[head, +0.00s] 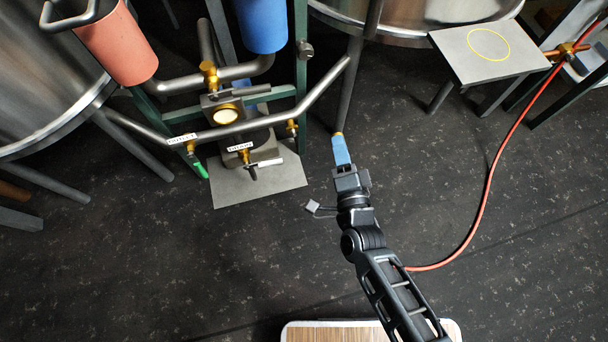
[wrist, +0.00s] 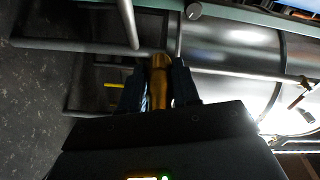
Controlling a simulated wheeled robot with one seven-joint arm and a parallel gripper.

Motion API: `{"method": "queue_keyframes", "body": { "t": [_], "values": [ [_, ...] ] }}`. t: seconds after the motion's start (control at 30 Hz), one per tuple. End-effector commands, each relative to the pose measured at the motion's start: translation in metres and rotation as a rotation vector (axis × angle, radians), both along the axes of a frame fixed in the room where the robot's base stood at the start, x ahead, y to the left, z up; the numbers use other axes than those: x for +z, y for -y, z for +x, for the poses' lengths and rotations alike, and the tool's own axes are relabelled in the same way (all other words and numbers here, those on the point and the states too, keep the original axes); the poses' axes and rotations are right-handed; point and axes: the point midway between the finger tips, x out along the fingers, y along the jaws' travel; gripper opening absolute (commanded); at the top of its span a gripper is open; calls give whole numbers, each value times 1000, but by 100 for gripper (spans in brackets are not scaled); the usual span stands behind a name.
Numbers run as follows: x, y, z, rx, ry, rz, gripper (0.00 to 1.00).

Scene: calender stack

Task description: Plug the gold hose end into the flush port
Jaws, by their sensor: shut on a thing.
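My gripper (head: 341,152) has blue fingers and is shut on the gold hose end (head: 339,134), whose tip shows just past the fingers. In the wrist view the gold hose end (wrist: 159,82) sits between the two dark fingers (wrist: 158,92) and points away from my palm. The gripper is over the floor, right of the pipe stand and apart from it. Two brass fittings with small white labels hang from the front pipe: a left one (head: 190,148) with a green handle and a middle one (head: 245,156). The labels are too small to read surely, so I cannot tell which is the flush port.
The pipe stand (head: 262,129) carries an orange cylinder (head: 116,45) and a blue cylinder (head: 261,24). A grey plate (head: 285,185) lies below it. A red hose (head: 487,190) curves over the floor at right. A grey table (head: 450,55) stands upper right. Dark floor is free around my arm.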

Motion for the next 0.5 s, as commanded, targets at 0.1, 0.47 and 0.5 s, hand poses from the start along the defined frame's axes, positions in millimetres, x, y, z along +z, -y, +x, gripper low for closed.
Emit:
{"method": "queue_keyframes", "body": {
  "t": [0.1, 0.47, 0.5],
  "values": [
    [-44, -34, -1, 45, 17, -78, 0],
    [-80, -82, -6, 111, 56, -213, 0],
    [-80, -83, -6, 113, 56, -216, 0]
  ]
}}
